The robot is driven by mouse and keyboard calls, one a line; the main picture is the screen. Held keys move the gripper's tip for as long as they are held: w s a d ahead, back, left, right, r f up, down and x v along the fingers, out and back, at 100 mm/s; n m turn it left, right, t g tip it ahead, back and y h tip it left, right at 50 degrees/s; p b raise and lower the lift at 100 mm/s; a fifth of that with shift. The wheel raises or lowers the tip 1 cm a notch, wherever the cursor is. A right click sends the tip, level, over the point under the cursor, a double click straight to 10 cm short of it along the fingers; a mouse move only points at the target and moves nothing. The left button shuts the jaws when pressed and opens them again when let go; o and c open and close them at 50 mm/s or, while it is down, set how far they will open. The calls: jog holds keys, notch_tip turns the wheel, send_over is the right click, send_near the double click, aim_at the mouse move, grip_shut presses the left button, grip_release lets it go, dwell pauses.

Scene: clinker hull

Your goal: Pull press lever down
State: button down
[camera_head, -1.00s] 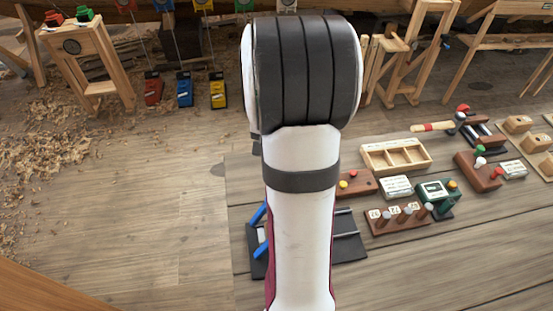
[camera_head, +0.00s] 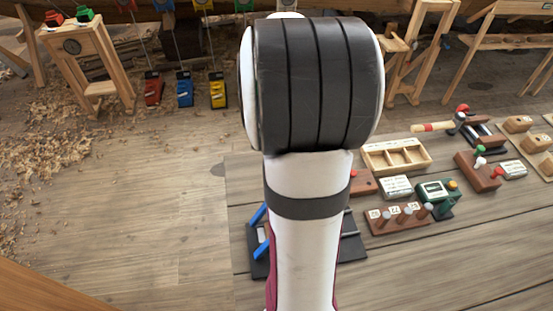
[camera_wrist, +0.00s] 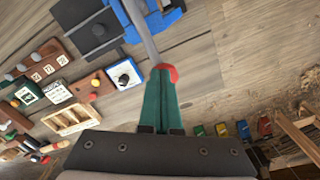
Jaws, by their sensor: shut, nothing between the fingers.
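In the wrist view, a grey rod with a red knob (camera_wrist: 171,73), which looks like the press lever (camera_wrist: 144,35), reaches down from the top edge. My gripper (camera_wrist: 161,78) has green fingers closed together with nothing between them. Its tips overlap the knob in the picture; I cannot tell whether they touch it. A black plate (camera_wrist: 70,12) and blue parts (camera_wrist: 165,17) lie near the rod. In the head view, the black plate (camera_head: 352,248) and blue parts (camera_head: 261,250) show beside my arm, which hides the lever and my gripper.
A wooden compartment tray (camera_head: 397,157), a brown block with pegs (camera_head: 400,219), a green box (camera_head: 437,192) and a hammer (camera_head: 440,126) lie to the right. A white panel with a dial (camera_wrist: 124,76) is left of my fingers.

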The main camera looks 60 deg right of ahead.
jog(key=shift+s+a+r, duration=0.15)
jog(key=shift+a+r, duration=0.05)
jog(key=shift+r, duration=0.65)
notch_tip(320, 180, up, 11)
jog(key=s+a, duration=0.1)
jog(key=shift+s+a, duration=0.2)
jog(key=shift+f, duration=0.15)
